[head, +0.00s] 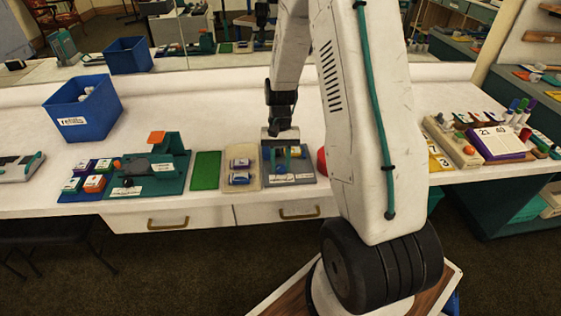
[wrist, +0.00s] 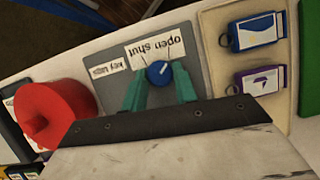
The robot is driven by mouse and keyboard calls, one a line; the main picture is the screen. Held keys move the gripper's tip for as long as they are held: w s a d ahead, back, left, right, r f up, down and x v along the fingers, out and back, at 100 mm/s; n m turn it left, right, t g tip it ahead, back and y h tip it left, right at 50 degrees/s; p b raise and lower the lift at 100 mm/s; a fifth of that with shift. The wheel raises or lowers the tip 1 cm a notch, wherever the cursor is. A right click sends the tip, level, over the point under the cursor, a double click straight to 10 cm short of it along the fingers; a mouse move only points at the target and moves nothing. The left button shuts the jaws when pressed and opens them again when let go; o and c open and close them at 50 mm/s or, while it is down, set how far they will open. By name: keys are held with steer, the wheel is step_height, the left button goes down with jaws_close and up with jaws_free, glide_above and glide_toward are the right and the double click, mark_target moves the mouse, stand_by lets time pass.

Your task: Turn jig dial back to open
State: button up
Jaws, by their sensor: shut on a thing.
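The jig dial (wrist: 158,73) is a small blue round knob on a grey plate (wrist: 112,86). A white label (wrist: 163,47) beside it reads "open" and "shut", upside down in the wrist view, with thin lines towards the knob. My gripper (wrist: 158,70) has its teal fingers on both sides of the knob and is shut on it. The exact heading of the knob's pale mark is too small to tell. In the head view my gripper (head: 284,156) reaches down over the plate, and the knob is hidden.
A red round object (wrist: 48,112) stands close beside the plate. On the other side a beige tray (head: 241,184) holds two tags, one blue (wrist: 257,32) and one purple (wrist: 258,80). A green mat (head: 206,170) and a blue bin (head: 84,108) are further left on the white counter.

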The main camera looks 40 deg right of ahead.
stand_by(0.5)
steer(key=o, duration=1)
steer(key=shift+c, duration=0.2)
steer(key=v, duration=0.7)
steer(key=shift+d+r, duration=0.15)
steer(key=shift+r, duration=0.2)
